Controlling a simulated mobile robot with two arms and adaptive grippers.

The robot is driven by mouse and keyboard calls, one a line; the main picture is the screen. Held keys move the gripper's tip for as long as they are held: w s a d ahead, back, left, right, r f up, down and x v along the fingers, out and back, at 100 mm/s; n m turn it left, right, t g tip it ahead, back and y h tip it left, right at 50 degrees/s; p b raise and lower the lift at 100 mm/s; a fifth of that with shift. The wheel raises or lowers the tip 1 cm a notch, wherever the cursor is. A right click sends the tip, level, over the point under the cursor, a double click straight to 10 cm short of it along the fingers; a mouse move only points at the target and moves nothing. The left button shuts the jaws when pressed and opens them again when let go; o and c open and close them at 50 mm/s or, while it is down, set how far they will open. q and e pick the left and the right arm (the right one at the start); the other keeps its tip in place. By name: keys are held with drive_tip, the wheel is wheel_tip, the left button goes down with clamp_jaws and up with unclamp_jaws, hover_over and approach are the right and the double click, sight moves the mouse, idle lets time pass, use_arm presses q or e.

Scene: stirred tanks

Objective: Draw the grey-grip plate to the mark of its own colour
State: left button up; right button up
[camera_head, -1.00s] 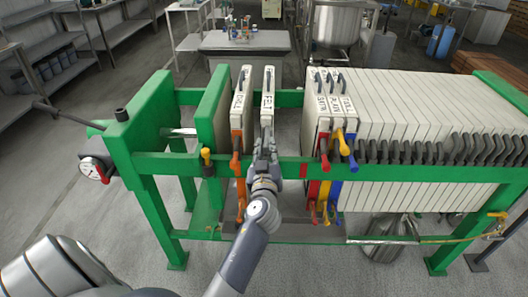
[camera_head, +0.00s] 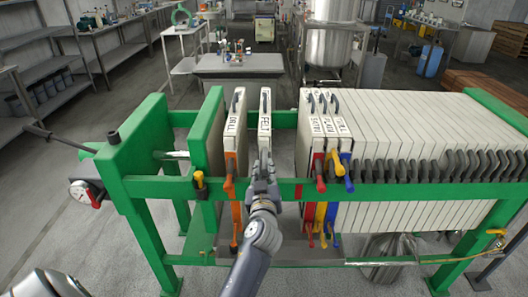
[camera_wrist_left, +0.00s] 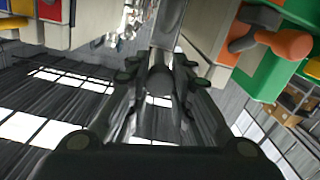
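The grey-grip plate (camera_head: 265,112), a pale slab lettered FELT, hangs upright in the green press frame, with gaps on both sides. My left gripper (camera_head: 263,171) is at its near edge by the front rail. In the left wrist view its fingers (camera_wrist_left: 160,72) close in on both sides of the dark grey grip (camera_wrist_left: 161,82); they largely hide the grip in the head view. A red mark (camera_head: 298,191) shows on the front rail, right of the gripper. I cannot make out a grey mark. My right gripper is not in view.
An orange-grip plate (camera_head: 235,118) stands to the left, near the green pressing plate (camera_head: 208,125). To the right, plates with red (camera_head: 320,185), yellow (camera_head: 337,155) and blue (camera_head: 349,186) grips head a packed row. The green front rail (camera_head: 400,187) runs along the near side.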

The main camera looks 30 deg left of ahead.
use_arm(q)
drive_tip(key=shift+o, duration=0.4)
drive_tip(key=shift+y, duration=0.3)
wheel_tip(320, 180, up, 10)
drive_tip(key=shift+f, duration=0.25)
drive_tip(key=shift+r, duration=0.25)
drive_tip(key=shift+a, duration=0.1)
